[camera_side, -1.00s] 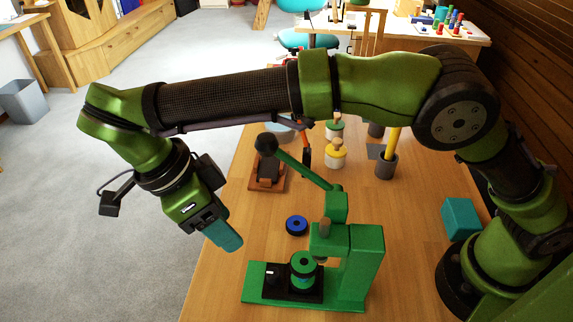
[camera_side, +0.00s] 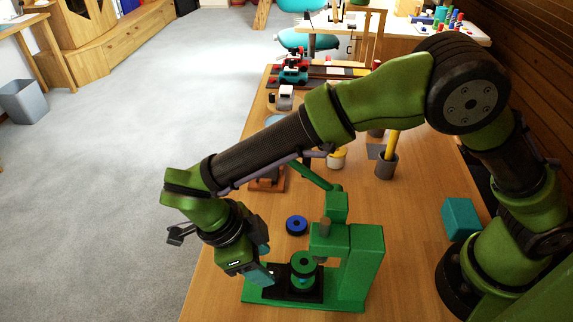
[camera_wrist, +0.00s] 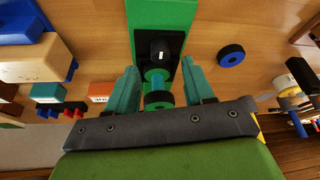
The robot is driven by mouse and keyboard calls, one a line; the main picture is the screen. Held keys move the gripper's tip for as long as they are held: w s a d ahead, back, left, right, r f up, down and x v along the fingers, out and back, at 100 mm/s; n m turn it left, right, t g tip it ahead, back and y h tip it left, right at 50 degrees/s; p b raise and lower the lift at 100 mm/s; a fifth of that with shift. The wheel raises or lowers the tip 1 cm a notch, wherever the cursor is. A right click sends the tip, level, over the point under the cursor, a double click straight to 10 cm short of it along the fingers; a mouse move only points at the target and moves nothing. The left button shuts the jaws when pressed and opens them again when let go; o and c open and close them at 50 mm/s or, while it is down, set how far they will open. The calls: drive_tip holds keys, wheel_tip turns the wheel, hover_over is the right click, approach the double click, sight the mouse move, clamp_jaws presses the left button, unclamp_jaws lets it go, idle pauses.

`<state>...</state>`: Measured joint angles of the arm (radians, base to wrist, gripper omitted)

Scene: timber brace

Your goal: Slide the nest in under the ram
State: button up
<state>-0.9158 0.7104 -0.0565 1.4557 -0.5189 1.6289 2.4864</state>
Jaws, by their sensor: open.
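The green press (camera_side: 358,262) stands on the bench, its lever raised to the upper left. Its ram (camera_side: 325,228) is above the right end of the black nest (camera_side: 308,296). The nest lies on the press's green base. A green ringed part (camera_side: 303,266) stands upright on the nest, left of the ram. My gripper (camera_side: 267,264) is at the nest's left end, teal fingers apart, partly hiding that end. In the wrist view, the open fingers (camera_wrist: 159,68) flank a black post with a white mark (camera_wrist: 157,49) and a blue cylinder (camera_wrist: 155,78). I cannot tell whether they touch anything.
A blue ring (camera_side: 297,225) lies on the bench behind the press. A dark cup (camera_side: 386,165) with a yellow rod and a teal block (camera_side: 460,218) stand farther right. Toy vehicles (camera_side: 292,76) are at the back. The bench's left edge is close to my gripper.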

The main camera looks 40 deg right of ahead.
sight(274, 274)
drive_tip(key=shift+x, duration=2.2)
clamp_jaws()
drive_tip(key=shift+s, duration=0.1)
